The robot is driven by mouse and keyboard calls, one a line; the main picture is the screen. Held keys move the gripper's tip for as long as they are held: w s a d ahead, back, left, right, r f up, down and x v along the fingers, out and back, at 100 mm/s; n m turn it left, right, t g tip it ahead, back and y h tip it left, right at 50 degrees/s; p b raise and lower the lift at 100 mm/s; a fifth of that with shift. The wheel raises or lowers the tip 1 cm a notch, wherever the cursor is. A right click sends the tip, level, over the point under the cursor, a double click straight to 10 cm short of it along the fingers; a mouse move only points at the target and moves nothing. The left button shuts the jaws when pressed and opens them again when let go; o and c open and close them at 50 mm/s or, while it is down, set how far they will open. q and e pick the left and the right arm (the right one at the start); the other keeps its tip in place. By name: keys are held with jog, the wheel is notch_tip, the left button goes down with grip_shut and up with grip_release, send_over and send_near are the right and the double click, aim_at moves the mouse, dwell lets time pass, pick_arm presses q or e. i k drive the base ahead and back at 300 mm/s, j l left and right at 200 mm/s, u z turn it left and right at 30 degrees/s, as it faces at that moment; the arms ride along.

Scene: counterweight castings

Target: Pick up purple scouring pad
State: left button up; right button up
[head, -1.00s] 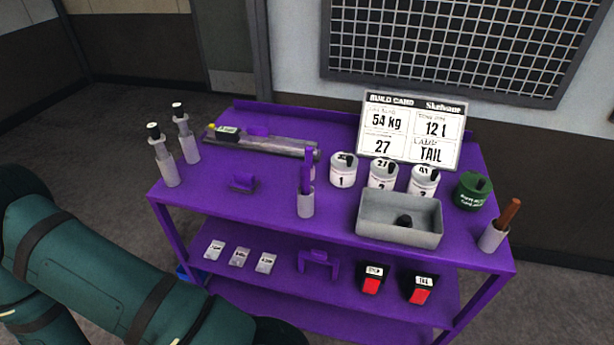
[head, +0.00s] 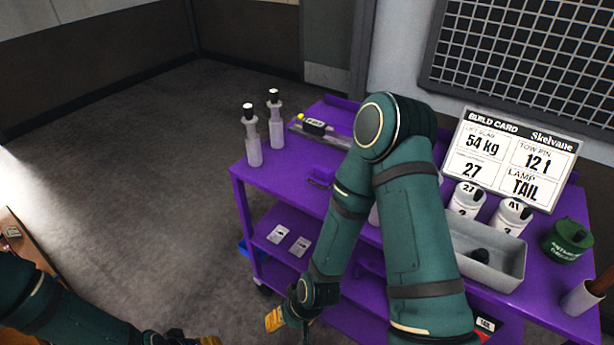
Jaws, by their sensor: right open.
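A small purple block (head: 320,177), perhaps the scouring pad, lies on the purple cart's top (head: 285,170), left of my raised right arm. Purple on purple, its outline is hard to make out. My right gripper (head: 288,322) is low at the bottom of the head view, in front of the cart and well below the block. It is open, with an orange finger showing and nothing seen in it. My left gripper (head: 192,338) is cut off by the bottom edge, so its jaws cannot be read.
A build card (head: 518,160), white canisters (head: 466,199), a grey tray (head: 515,262) and a green tin (head: 567,240) are on the right. My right arm hides the cart's middle. Floor at left is clear.

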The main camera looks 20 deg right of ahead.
aim_at(322, 178)
jog(key=z, duration=0.9)
jog(key=i+j, duration=0.25)
jog(key=j, duration=0.25)
